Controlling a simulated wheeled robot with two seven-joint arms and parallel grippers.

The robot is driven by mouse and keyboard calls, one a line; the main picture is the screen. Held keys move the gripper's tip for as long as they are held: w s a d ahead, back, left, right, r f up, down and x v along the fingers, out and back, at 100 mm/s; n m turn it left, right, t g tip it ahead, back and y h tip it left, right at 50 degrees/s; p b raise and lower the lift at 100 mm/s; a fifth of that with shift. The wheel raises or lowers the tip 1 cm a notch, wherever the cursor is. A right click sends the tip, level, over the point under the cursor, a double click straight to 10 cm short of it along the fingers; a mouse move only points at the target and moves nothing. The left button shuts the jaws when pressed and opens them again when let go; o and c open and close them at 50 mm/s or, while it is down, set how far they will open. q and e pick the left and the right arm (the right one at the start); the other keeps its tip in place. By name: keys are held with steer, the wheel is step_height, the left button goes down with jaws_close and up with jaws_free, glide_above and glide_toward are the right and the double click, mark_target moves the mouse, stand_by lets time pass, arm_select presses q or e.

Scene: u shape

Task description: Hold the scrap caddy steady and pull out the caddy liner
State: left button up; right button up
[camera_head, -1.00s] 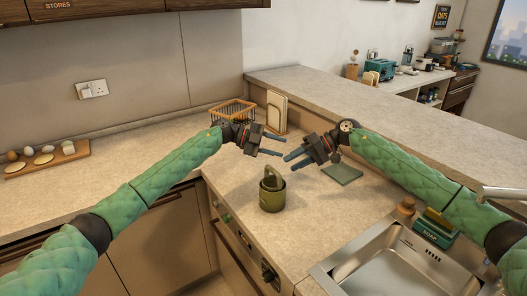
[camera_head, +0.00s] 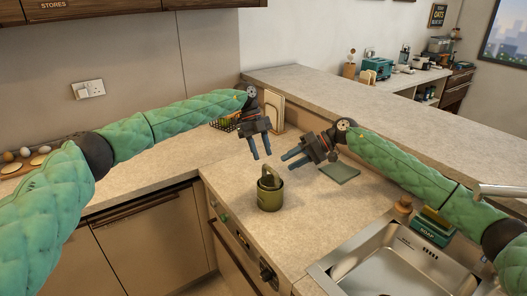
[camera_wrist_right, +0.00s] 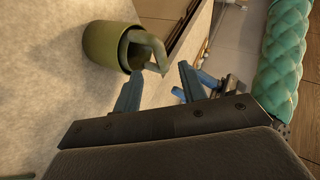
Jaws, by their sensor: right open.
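The scrap caddy (camera_head: 270,199) is an olive-green round pot standing upright on the counter near its front edge. The caddy liner (camera_head: 269,178) sits inside it, with its looped handle standing above the rim. In the right wrist view the caddy (camera_wrist_right: 98,45) and the liner's bent handle (camera_wrist_right: 152,48) lie beyond my fingertips. My left gripper (camera_head: 260,157) is open and empty, above and behind the caddy, fingers pointing down. My right gripper (camera_head: 288,162) is open and empty, to the right of and above the caddy, pointing left. Neither gripper touches the caddy.
A sink (camera_head: 395,262) and a soap box (camera_head: 433,228) are at the right front. A wire basket (camera_head: 226,124) and upright boards (camera_head: 273,112) stand at the back. The counter around the caddy is clear.

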mark_target(272, 172)
steer(key=shift+x, duration=3.9)
steer(key=shift+c, duration=0.2)
jaws_close()
